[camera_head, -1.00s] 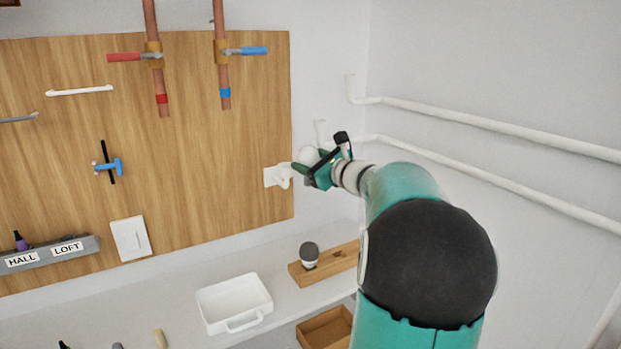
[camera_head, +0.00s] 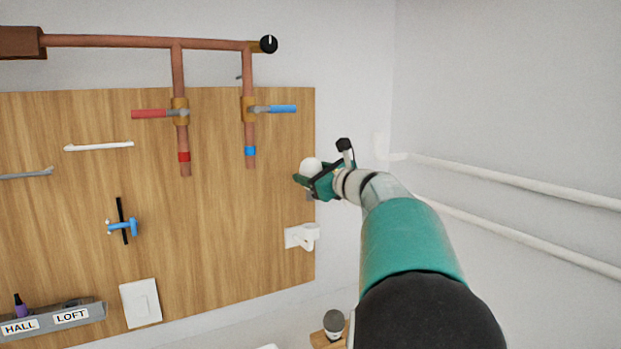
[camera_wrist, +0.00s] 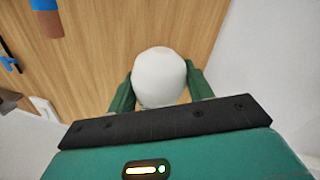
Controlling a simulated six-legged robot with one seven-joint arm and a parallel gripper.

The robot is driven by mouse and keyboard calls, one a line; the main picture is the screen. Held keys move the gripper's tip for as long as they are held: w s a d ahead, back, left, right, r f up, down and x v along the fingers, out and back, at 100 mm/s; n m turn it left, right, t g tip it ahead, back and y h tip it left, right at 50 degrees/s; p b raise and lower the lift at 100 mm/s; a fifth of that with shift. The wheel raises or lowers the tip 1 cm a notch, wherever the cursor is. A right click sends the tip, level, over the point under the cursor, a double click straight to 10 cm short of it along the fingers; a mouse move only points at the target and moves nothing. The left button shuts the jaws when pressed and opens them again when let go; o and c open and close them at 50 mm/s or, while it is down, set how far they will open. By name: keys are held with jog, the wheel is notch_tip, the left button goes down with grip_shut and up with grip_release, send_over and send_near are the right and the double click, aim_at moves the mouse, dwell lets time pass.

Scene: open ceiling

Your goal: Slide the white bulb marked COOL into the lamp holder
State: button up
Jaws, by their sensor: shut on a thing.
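My gripper (camera_head: 308,184) is shut on a white bulb (camera_head: 311,167). In the wrist view the bulb (camera_wrist: 160,77) sits between the two green fingers, its round white end showing; its base and any COOL marking are hidden. The white lamp holder (camera_head: 303,236) is fixed near the lower right edge of the wooden board. In the head view my gripper and the bulb are above the holder, apart from it.
A dark-topped bulb (camera_head: 334,322) stands in a wooden block (camera_head: 322,340) below. Copper pipes with a red lever (camera_head: 149,113) and a blue lever (camera_head: 281,109) are left of my gripper. White pipes (camera_head: 520,182) run along the right wall. A white switch (camera_head: 141,303) is lower left.

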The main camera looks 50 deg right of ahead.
aim_at(312, 200)
jog(key=shift+s+a+r, duration=0.1)
jog(key=shift+s, duration=0.1)
jog(key=shift+w, duration=0.4)
jog(key=shift+s+f, duration=0.3)
jog(key=shift+w+f, duration=0.25)
jog(key=shift+f, duration=0.55)
jog(key=shift+s+f, duration=0.25)
jog(key=shift+f, duration=0.4)
jog(key=shift+w+f, duration=0.15)
jog(key=shift+f, duration=1.1)
